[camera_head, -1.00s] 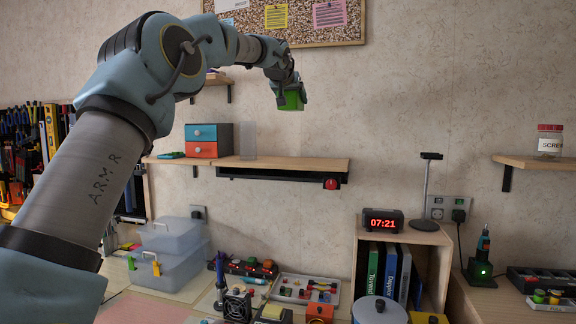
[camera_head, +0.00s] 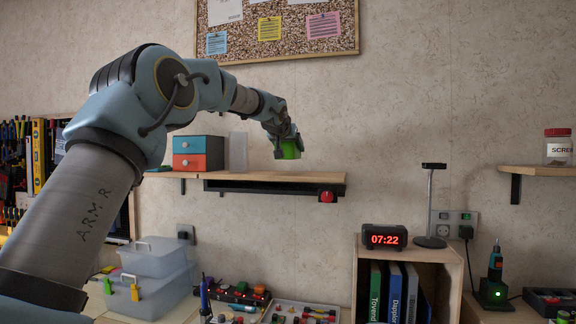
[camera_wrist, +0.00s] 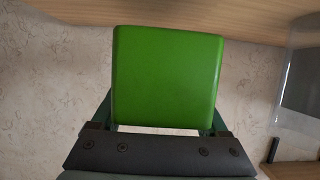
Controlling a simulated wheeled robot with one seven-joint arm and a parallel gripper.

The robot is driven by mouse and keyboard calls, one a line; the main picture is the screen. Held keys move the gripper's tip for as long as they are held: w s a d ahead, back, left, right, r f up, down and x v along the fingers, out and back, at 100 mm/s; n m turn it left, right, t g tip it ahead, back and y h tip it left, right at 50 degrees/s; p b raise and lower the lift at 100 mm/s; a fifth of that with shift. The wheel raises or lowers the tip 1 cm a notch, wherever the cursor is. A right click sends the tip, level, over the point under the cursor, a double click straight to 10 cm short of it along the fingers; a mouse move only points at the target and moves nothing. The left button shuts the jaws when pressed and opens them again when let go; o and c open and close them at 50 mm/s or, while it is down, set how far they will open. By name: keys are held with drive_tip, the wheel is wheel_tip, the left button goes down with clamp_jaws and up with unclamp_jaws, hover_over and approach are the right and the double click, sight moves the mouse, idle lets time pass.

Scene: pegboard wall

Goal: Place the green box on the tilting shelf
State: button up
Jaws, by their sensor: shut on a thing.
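My gripper (camera_head: 287,143) is shut on the green box (camera_head: 290,150) and holds it in the air. In the head view the box shows just above the right part of the tilting shelf (camera_head: 320,178), with a small gap of wall between them. The shelf is a wooden board with a black mechanism beneath and a red knob (camera_head: 327,197) at its right end. In the wrist view the green box (camera_wrist: 166,75) fills the middle between the gripper's fingers, and a wooden board edge (camera_wrist: 265,14) runs along the top.
A clear upright panel (camera_head: 238,151) and a blue and orange drawer unit (camera_head: 198,153) stand on the left part of the shelf. Below are a red-digit clock (camera_head: 384,237) on a wooden bookcase and plastic boxes (camera_head: 152,280). The shelf's right part looks bare.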

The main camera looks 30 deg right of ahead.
sight(288, 150)
drive_tip(key=shift+f, duration=2.2)
drive_tip(key=shift+f, duration=0.25)
drive_tip(key=o, duration=1.3)
drive_tip(key=shift+r, duration=0.1)
drive_tip(key=shift+r, duration=0.15)
drive_tip(key=b+v, duration=0.3)
drive_tip(key=v, duration=0.9)
